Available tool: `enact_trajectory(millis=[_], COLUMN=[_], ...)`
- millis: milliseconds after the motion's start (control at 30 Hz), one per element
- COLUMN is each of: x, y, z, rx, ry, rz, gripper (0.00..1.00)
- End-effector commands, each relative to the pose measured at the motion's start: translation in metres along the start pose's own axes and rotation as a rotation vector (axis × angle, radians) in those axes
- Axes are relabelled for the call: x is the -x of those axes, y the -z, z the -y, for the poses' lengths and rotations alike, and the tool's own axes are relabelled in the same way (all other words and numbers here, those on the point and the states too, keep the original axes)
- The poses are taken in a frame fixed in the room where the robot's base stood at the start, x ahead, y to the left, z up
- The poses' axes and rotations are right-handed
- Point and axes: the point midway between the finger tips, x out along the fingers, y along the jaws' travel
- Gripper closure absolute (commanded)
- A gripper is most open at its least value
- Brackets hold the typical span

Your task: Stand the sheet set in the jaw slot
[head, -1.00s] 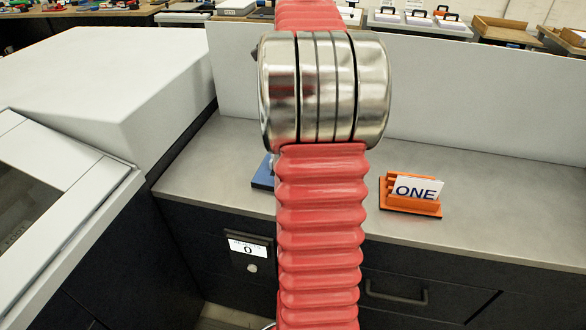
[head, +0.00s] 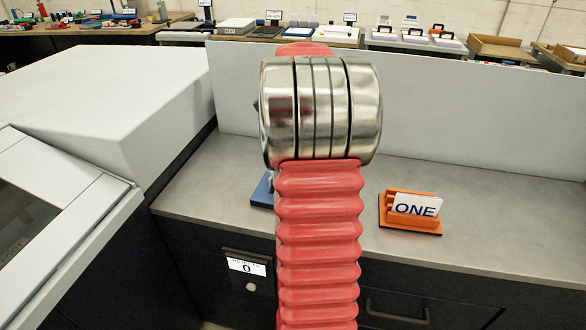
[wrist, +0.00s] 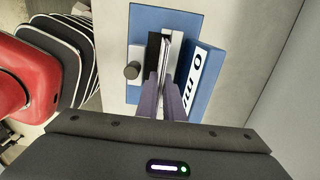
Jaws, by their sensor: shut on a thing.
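In the wrist view, a blue fixture (wrist: 142,18) stands on the grey counter, with a black and pale jaw pair (wrist: 153,48) and a dark knob (wrist: 132,70). My gripper (wrist: 166,88) is shut on a thin white sheet set (wrist: 166,50), seen nearly edge-on along the jaw slot. I cannot tell how deep it sits in the slot or whether it touches the jaws. In the head view, my arm hides the gripper, the sheet set and most of the fixture; only a blue corner (head: 262,190) shows.
A blue upright plate with a white label (wrist: 192,82) stands close right of the jaws. An orange holder (head: 410,224) with a card reading ONE stands right on the counter (head: 480,225). A pale panel (head: 460,130) runs behind. A large white machine (head: 110,100) stands left.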

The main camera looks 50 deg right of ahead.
Motion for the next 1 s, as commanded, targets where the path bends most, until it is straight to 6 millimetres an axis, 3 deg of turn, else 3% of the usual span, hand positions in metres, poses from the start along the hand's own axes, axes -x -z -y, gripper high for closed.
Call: enact_trajectory(millis=[133, 533, 567, 800, 1000], x=[-0.017, -0.021, -0.021, -0.021, -0.021], y=[0.000, -0.001, -0.001, -0.001, -0.001], z=[0.000, 0.000, 0.000, 0.000, 0.000], rx=[0.000, 0.001, 0.001, 0.001, 0.001], ry=[-0.001, 0.001, 0.001, 0.001, 0.001], rz=[0.000, 0.000, 0.000, 0.000, 0.000], gripper=[1.00, 1.00, 0.92, 0.75, 0.74])
